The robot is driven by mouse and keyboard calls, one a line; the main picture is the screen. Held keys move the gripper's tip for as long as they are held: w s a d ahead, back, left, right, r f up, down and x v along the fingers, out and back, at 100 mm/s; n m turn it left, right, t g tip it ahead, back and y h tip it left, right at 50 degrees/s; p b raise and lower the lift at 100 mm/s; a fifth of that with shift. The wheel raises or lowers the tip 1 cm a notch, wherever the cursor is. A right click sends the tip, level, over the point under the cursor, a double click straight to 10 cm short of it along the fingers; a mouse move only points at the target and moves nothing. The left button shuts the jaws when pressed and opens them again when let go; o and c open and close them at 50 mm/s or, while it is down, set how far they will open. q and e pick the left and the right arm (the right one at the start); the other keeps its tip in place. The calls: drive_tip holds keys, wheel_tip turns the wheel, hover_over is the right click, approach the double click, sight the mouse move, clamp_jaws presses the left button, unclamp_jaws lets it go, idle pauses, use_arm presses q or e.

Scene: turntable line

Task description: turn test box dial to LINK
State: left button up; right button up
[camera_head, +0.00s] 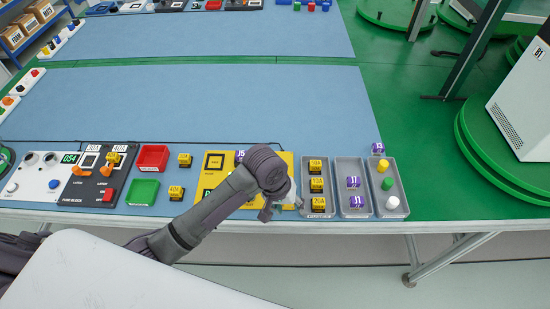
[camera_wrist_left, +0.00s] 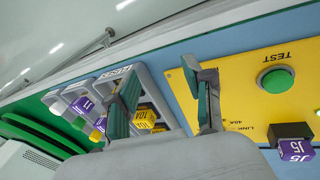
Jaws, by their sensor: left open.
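The yellow test box (camera_head: 223,175) lies at the table's front edge, partly covered by my left arm in the head view. In the left wrist view the yellow panel (camera_wrist_left: 235,65) shows a green button (camera_wrist_left: 276,79) marked TEST and the printed words LINK and 40A. A purple J5 block (camera_wrist_left: 291,146) sits near that lettering. I cannot make out the dial; it may be hidden by my gripper. My left gripper (camera_head: 281,207) is open at the box's front right, its fingers (camera_wrist_left: 166,103) apart with nothing held. My right gripper is not in view.
Grey trays right of the box hold yellow blocks (camera_head: 316,184), purple blocks (camera_head: 353,182) and coloured pegs (camera_head: 391,203). A red bin (camera_head: 153,157), a green bin (camera_head: 142,192) and a black fuse panel (camera_head: 92,190) stand left. The blue mat behind (camera_head: 200,105) is clear.

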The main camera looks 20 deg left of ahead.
use_arm(q)
drive_tip(key=w+a+r+n+g+y, duration=0.1)
drive_tip(key=w+a+r+n, duration=0.3)
drive_tip(key=w+r, duration=0.25)
drive_tip(key=w+a+r+n+y, duration=0.2)
drive_tip(key=w+a+r+n, duration=0.35)
drive_tip(key=w, duration=0.25)
drive_tip(key=shift+m, duration=0.45)
drive_tip(key=f, duration=0.8)
drive_tip(key=d+f, duration=0.1)
drive_tip(key=f, duration=0.4)
drive_tip(key=shift+w+f, duration=0.1)
drive_tip(key=shift+w, duration=0.2)
drive_tip(key=shift+p, duration=0.3)
clamp_jaws()
